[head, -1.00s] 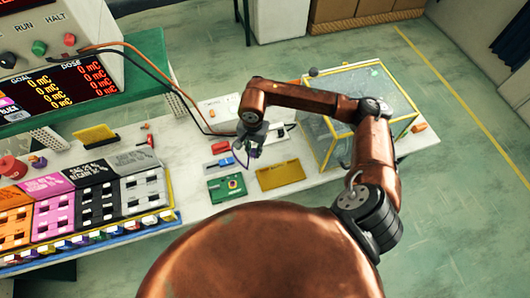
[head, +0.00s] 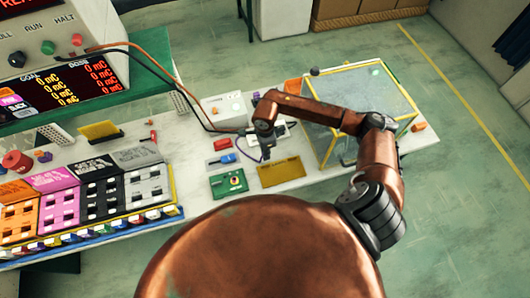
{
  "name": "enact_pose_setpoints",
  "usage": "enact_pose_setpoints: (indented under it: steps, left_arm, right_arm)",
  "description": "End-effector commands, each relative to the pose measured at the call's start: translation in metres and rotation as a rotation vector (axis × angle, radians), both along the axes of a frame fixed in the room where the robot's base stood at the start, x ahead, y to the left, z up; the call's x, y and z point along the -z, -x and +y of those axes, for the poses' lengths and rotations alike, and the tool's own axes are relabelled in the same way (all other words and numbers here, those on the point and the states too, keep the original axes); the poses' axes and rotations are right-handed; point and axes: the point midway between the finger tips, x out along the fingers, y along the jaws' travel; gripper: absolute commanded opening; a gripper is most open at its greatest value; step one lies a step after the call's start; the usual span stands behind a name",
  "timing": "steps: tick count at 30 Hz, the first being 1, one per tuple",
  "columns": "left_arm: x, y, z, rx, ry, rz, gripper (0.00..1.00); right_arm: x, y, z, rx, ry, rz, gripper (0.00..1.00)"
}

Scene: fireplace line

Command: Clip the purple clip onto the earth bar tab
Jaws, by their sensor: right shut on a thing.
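My right gripper (head: 266,151) points down over the middle of the white bench, behind the yellow plate. It is shut on the purple clip, which the fingers mostly hide. A thin purple lead (head: 246,157) loops from the left toward the fingertips. A pale unit with dark parts (head: 281,130) lies just behind the gripper, partly covered by my arm. I cannot make out the earth bar tab or whether the clip touches it. My left gripper is not in view.
A green board (head: 228,184), a yellow plate (head: 281,172) and a blue connector (head: 228,158) lie near the gripper. A clear yellow-edged box (head: 365,90) stands to the right. Colored slotted panels (head: 100,200) fill the left. Orange and black cables (head: 180,90) cross behind.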

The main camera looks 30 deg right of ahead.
Motion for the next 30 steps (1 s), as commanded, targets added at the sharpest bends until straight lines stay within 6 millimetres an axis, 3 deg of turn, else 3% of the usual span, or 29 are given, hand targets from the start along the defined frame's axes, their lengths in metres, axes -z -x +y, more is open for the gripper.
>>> enact_pose_setpoints:
  steps: [18,30]
  left_arm:
    - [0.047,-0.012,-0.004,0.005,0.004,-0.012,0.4]
    - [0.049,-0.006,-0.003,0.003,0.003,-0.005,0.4]
  right_arm:
    - [0.053,0.0,0.0,-0.001,0.001,0.0,0.0]
    - [0.056,0.0,0.0,-0.001,0.0,-0.001,0.0]
